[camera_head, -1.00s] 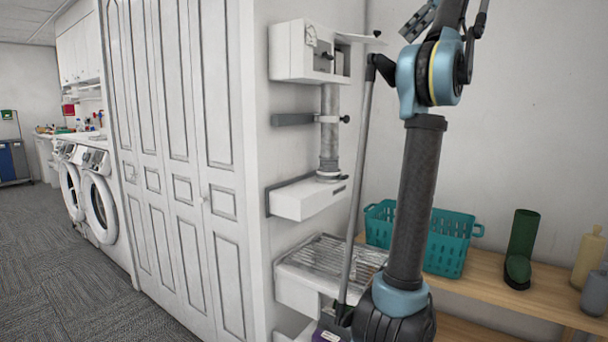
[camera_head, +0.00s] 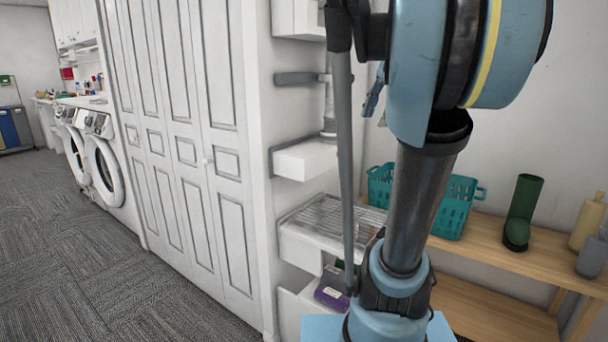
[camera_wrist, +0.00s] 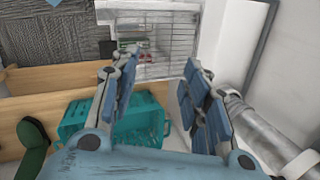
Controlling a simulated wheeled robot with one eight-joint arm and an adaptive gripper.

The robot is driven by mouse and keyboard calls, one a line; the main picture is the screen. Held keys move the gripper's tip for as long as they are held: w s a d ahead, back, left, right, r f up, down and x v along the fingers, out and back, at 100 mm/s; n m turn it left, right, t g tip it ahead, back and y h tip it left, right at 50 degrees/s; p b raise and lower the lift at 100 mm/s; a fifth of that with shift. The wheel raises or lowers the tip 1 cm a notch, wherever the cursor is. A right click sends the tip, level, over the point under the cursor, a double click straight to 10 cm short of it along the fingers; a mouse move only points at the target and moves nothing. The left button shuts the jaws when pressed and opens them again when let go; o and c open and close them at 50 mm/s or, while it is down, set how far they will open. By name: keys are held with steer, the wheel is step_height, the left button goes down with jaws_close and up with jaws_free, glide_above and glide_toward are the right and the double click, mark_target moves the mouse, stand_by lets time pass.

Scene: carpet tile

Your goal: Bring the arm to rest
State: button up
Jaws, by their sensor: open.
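My arm rises in front of the head camera. Its large blue joint fills the top right of the head view. My gripper (camera_wrist: 158,62) shows in the wrist view with its two blue-padded fingers spread apart and nothing between them. In the head view only a small blue piece of it (camera_head: 374,92) shows behind the arm, and the rest is hidden. In the wrist view the gripper is above the teal basket (camera_wrist: 100,128) and the wire rack (camera_wrist: 165,45), apart from both as far as I can tell.
A white wall unit (camera_head: 305,160) stands close behind my arm. White cupboards (camera_head: 185,120) and washers (camera_head: 103,165) line the left. Carpet (camera_head: 90,270) there is clear.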

steer(key=s+f+n+h, duration=0.1)
steer(key=s+f+n, duration=0.2)
steer(key=f, duration=0.8)
steer(key=s+a+f+n+h, duration=0.1)
steer(key=s+f+n, duration=0.2)
steer(key=s+f, duration=0.4)
steer(key=s+a+f+n+h, duration=0.1)
steer(key=s+f+n, duration=0.2)
steer(key=f, duration=1.4)
steer(key=s, duration=0.3)
steer(key=shift+f+n, duration=0.2)
steer(key=shift+n, duration=0.1)
steer(key=shift+a, duration=0.1)
steer(key=shift+w+f, duration=0.2)
steer(key=shift+w, duration=0.2)
